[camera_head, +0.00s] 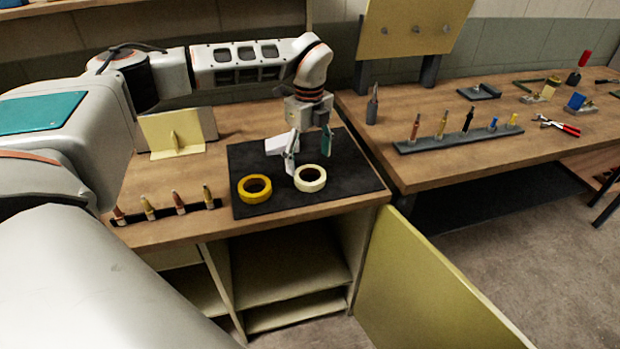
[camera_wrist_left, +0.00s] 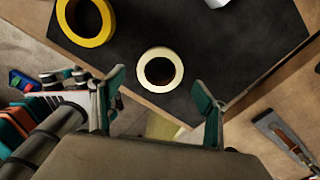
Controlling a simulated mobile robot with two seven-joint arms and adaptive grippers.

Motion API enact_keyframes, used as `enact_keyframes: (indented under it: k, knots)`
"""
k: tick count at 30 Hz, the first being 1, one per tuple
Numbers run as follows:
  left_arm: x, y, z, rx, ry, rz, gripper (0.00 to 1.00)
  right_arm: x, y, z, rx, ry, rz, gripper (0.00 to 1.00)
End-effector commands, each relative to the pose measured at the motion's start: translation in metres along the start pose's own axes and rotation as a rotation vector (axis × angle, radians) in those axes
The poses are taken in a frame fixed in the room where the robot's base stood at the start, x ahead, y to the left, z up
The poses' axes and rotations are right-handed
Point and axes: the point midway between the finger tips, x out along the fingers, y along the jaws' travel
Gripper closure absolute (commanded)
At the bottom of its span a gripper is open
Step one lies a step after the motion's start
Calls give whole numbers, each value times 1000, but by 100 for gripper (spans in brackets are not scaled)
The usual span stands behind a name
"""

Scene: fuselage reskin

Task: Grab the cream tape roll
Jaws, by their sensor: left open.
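The cream tape roll (camera_head: 311,187) lies flat on a black mat (camera_head: 345,177) at the front of the left bench. In the left wrist view the cream roll (camera_wrist_left: 160,51) is near the middle, in line with the gap between my fingers. My left gripper (camera_head: 308,149) is open and empty. It points down above the mat, just behind the cream roll in the head view. Its two teal-padded fingers also show in the left wrist view (camera_wrist_left: 159,87), apart from the roll. My right gripper is not in view.
A yellow tape roll (camera_head: 254,197) lies on the mat left of the cream one. A white object (camera_head: 276,145) is behind the gripper. A strip with upright tools (camera_head: 165,208) lies left of the mat. A second bench (camera_head: 430,165) stands right.

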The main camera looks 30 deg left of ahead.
Motion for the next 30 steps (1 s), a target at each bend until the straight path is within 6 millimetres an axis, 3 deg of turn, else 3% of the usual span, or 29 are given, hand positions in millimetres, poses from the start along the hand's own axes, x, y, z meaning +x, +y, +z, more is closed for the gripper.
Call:
enact_keyframes:
  k: [9, 19, 20, 24, 30]
  knots:
    - [42, 0, -3, 2, 2, 1, 25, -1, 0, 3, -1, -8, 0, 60]
    - [49, -1, -3, 3, 2, -2, 25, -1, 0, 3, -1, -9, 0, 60]
    - [49, -1, -3, 3, 2, -2, 31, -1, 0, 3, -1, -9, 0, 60]
    - [49, -1, -3, 3, 2, -2, 67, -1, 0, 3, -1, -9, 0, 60]
    - [49, -1, -3, 3, 2, -2, 67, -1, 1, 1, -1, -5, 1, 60]
